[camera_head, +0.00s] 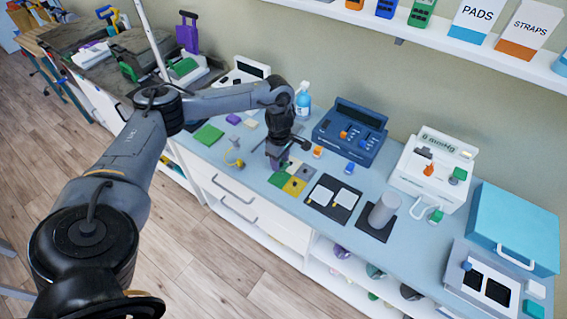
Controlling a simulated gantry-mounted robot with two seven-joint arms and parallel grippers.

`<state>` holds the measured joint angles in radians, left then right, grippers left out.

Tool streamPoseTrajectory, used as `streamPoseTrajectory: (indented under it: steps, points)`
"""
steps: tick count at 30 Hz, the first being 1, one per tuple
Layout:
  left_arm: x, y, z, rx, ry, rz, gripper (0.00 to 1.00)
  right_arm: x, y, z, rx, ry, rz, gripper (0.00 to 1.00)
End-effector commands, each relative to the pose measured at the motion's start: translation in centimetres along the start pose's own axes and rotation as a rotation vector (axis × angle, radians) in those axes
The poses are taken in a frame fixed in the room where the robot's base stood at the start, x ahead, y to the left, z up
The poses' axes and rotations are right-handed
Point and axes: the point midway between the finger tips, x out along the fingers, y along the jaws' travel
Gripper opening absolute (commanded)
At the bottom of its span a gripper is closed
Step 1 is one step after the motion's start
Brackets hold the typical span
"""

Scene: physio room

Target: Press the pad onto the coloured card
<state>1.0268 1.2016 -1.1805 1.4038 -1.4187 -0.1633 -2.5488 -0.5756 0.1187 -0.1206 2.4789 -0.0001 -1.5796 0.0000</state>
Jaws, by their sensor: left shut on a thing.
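The coloured card (295,186) lies flat on the blue-grey counter, with green, yellow and grey patches showing. Its far left part is hidden behind my gripper. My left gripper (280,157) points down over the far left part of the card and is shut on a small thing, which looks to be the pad. The pad is mostly hidden by the fingers, and I cannot tell whether it touches the card. My right gripper is not in view.
A black tray with two white pieces (334,215) and a grey cylinder (383,210) stand right of the card. A blue device (350,133) and a white machine (432,172) stand behind. A spray bottle (303,101) is close behind my gripper. A green square (208,134) lies left.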

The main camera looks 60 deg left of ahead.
Motion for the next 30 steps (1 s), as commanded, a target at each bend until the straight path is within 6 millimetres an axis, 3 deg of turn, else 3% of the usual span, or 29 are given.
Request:
streamPoseTrajectory:
  steps: [18,30]
  points:
    - [4.7,0.0,0.0,0.0,0.001,-0.001,0.24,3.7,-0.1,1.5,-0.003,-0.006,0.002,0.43]
    - [5.3,0.0,0.0,0.001,0.001,-0.001,0.24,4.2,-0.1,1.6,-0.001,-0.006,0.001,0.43]
